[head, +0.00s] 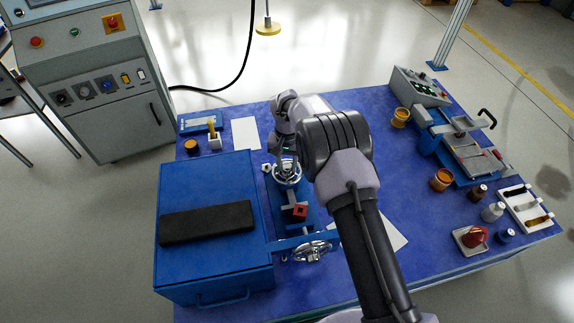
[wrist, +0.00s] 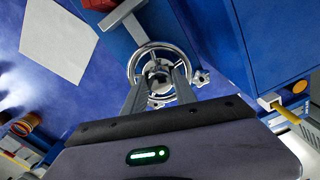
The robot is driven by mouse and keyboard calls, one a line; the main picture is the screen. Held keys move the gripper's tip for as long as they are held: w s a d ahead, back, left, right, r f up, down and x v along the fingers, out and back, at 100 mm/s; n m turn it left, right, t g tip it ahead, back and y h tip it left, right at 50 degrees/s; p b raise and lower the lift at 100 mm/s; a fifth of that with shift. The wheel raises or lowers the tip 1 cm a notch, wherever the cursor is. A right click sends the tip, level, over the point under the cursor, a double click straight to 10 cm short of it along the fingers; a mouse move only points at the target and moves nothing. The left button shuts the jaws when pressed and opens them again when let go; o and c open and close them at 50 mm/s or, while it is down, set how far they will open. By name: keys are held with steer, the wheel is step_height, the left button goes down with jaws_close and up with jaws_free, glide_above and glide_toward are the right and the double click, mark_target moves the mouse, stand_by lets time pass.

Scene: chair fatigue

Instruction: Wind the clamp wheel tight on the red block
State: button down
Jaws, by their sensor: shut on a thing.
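A silver spoked clamp wheel (head: 287,176) sits at the far end of a blue clamp on the table. It also shows in the wrist view (wrist: 135,68). My gripper (head: 286,163) is over this wheel, with its two fingers (wrist: 160,75) shut on the wheel around its hub. The red block (head: 300,212) sits in the clamp, nearer the camera than the wheel. A grey clamp bar (wrist: 121,14) shows beyond the wheel in the wrist view. Whether the clamp touches the block is too small to tell.
A blue box (head: 205,270) with a black pad (head: 206,222) stands close at left. A second handwheel (head: 312,250) is near the front of the clamp. Jars, a tray and a blue fixture (head: 470,150) are at right. My arm hides part of the table's middle.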

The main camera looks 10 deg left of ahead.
steer(key=m, duration=0.4)
steer(key=shift+m, duration=0.3)
steer(key=m, duration=0.3)
steer(key=shift+m+b, duration=0.3)
steer(key=m, duration=0.4)
steer(key=shift+m, duration=0.3)
steer(key=m, duration=0.3)
steer(key=shift+m, duration=0.3)
steer(key=m, duration=1.2)
steer(key=shift+m, duration=2.3)
